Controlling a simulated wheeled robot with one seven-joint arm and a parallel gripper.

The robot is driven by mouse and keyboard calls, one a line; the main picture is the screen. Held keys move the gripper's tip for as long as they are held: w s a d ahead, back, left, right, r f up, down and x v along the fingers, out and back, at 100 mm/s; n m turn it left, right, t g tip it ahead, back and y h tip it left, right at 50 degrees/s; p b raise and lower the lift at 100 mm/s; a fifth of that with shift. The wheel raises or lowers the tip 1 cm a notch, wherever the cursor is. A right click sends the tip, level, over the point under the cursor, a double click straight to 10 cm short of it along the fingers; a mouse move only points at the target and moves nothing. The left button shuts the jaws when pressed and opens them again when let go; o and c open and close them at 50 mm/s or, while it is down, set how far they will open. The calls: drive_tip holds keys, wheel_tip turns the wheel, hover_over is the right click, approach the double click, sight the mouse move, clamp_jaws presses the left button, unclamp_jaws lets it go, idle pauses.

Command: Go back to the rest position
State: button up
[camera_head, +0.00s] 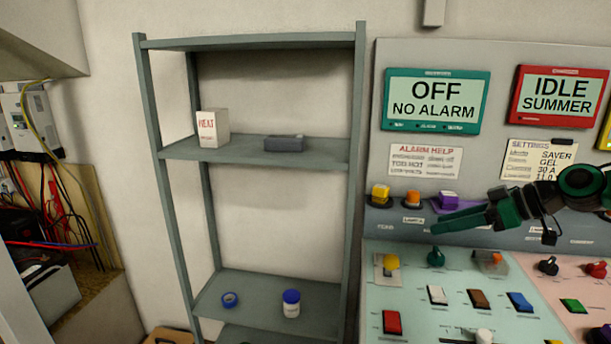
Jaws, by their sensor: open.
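My gripper (442,221) reaches in from the right in front of the control panel (500,50). Its green fingers point left, and nothing shows between them. They are over the upper edge of the sloped desk, just below a purple button (448,199) and above a green knob (436,257). Whether the fingers touch the panel cannot be told. My arm covers part of the panel's labels and ledge on the right.
A grey shelf rack (139,70) stands left of the panel, holding a white box (214,130), a dark grey block (284,143), blue tape (230,300) and a blue-lidded jar (291,304). Knobs and coloured switches cover the desk. Loose cables (75,210) hang at far left.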

drive_tip(key=s+d+f+m+g+h, duration=0.2)
drive_tip(key=s+m, duration=0.3)
drive_tip(key=s, duration=0.5)
drive_tip(key=s+d+f+m+g+h, duration=0.2)
drive_tip(key=s+d+f+m+h, duration=0.1)
drive_tip(key=s, duration=0.8)
drive_tip(key=s+d+f+m+g+h, duration=0.3)
drive_tip(key=s+m, duration=0.4)
drive_tip(key=s, duration=0.3)
drive_tip(key=shift+s+f+m+h, duration=0.25)
drive_tip(key=shift+f+m+h, duration=0.15)
drive_tip(key=shift+f+h, duration=0.15)
drive_tip(key=shift+d, duration=0.1)
drive_tip(key=shift+w+f, duration=0.25)
drive_tip(key=shift+w, duration=0.4)
